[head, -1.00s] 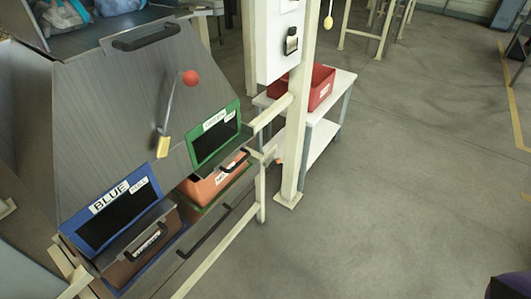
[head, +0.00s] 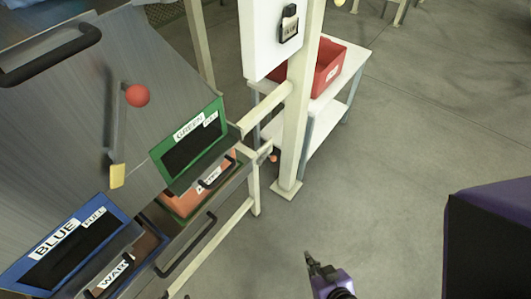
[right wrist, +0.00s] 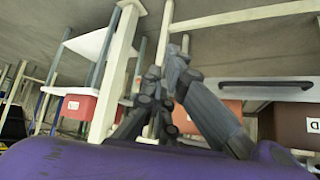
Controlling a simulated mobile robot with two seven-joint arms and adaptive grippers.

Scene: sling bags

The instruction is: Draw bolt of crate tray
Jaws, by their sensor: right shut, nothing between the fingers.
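The crate tray (head: 215,232) is a grey drawer-like tray under the sloped panel, with a long black handle (head: 187,246) on its front. It holds an orange crate (head: 184,203) and a brown crate (head: 140,253). The handle also shows in the right wrist view (right wrist: 265,84). A small orange-red piece (head: 273,157) shows beside the cream post; I cannot tell if it is the bolt. My right gripper (head: 310,260) is shut and empty, right of the tray and apart from it. Its fingers also show in the right wrist view (right wrist: 165,75). My left gripper is out of view.
A cream post (head: 296,120) with rails stands at the tray's right end, carrying a white box (head: 262,45). Behind it a white table (head: 345,75) bears a red bin (head: 328,66). Floor to the right is open.

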